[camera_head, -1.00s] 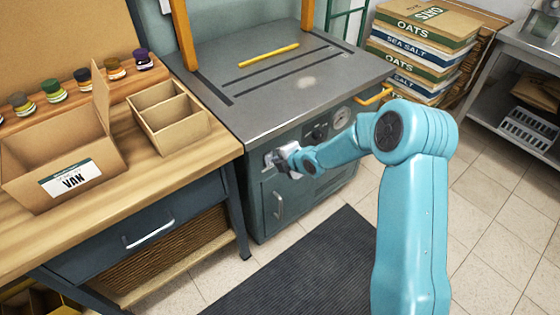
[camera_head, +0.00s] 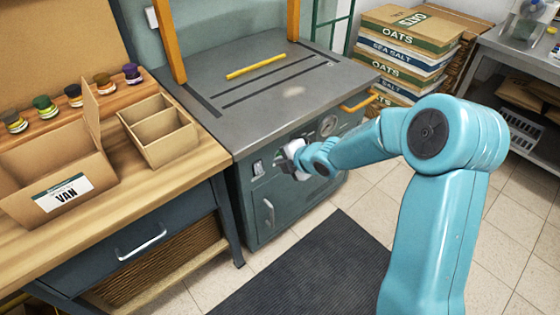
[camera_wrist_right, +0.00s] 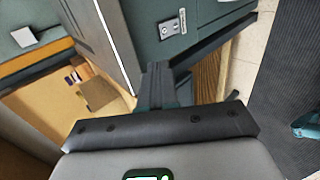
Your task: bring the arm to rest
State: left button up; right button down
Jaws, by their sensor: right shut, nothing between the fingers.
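My right arm (camera_head: 450,220) is teal and reaches from the lower right toward the front of the grey metal cabinet (camera_head: 290,190). My right gripper (camera_head: 287,152) is shut and empty. It is in front of the cabinet's upper front, just right of a small switch plate (camera_head: 258,168). In the right wrist view the closed fingers (camera_wrist_right: 160,78) point toward the cabinet front, and the switch plate (camera_wrist_right: 172,27) shows beyond them with a gap between. My left gripper is not in view.
A wooden bench (camera_head: 120,205) with an open VAN box (camera_head: 95,155), a divided carton (camera_head: 165,150) and several small jars stands at left. A yellow bar (camera_head: 256,67) lies on the cabinet top. An orange handle (camera_head: 360,103) sticks out at its corner. A dark mat (camera_head: 310,270) covers the floor.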

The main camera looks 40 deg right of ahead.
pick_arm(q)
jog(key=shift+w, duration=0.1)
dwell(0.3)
pick_arm(e)
jog(key=s+a+f+m+g+y+p, duration=0.1)
jog(key=s+a+f+m+g+p, duration=0.1)
jog(key=s+a+f+m, duration=0.45)
jog(key=s+a+f+m+g+y+p, duration=0.2)
jog(key=s+a+f+m+p, duration=0.15)
jog(key=a, duration=0.55)
pick_arm(q)
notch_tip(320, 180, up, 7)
jog(key=p, duration=0.2)
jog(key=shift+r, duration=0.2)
pick_arm(e)
jog(key=s+a+f+m+g, duration=0.2)
jog(key=s+a+m, duration=0.2)
jog(key=s, duration=0.3)
jog(key=s+a+f+m+g, duration=0.3)
jog(key=s+a+m, duration=0.1)
jog(key=s+m, duration=0.3)
jog(key=shift+s, duration=0.55)
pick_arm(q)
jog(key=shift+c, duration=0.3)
pick_arm(e)
jog(key=shift+f, duration=0.1)
